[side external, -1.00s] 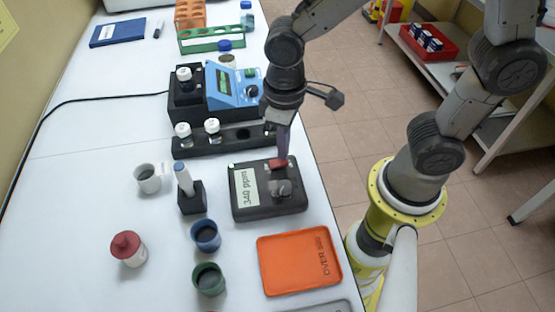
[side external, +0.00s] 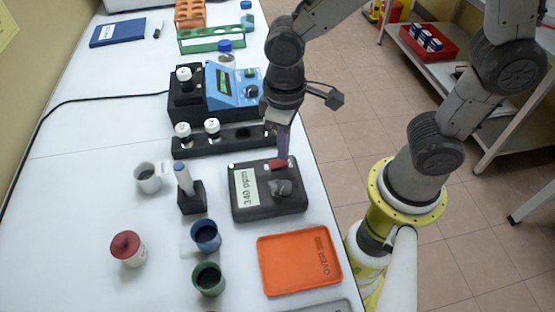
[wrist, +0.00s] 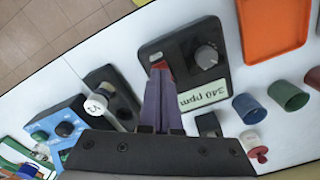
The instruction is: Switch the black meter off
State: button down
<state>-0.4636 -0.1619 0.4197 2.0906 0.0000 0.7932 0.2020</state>
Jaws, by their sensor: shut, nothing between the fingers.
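The black meter (side external: 262,212) lies flat near the table's right edge in the side view, with a pale panel reading 340 ppm (side external: 246,188) and a dark round knob (side external: 282,187). A red switch (side external: 279,165) sits on its top near the far edge. My gripper (side external: 281,157) points down with its shut, empty fingertips right at the red switch, partly hiding it. In the wrist view, the fingertips (wrist: 158,72) overlap the switch, and the meter (wrist: 190,62) shows its knob and panel. I cannot tell whether the fingertips press on it.
The orange tray (side external: 300,288) lies just in front of the meter. A pen-like probe in a black stand (side external: 192,200), blue cup (side external: 205,237) and green cup (side external: 209,280) stand to the left. A vial rack (side external: 225,143) and blue device (side external: 234,86) are behind.

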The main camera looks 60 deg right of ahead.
jog(key=shift+f, duration=0.9)
dwell(1.0)
jog(key=shift+r, duration=3.5)
jog(key=shift+w+d+r, duration=0.1)
jog(key=shift+w+d, duration=0.05)
jog(key=shift+d, duration=0.05)
jog(key=s+d+r+m+t, duration=0.3)
jog(key=s+d+r+t, duration=0.2)
jog(key=s+d, duration=0.3)
jog(key=shift+d+r+t, duration=0.3)
jog(key=shift+d+r, duration=0.6)
jog(key=shift+d, duration=1)
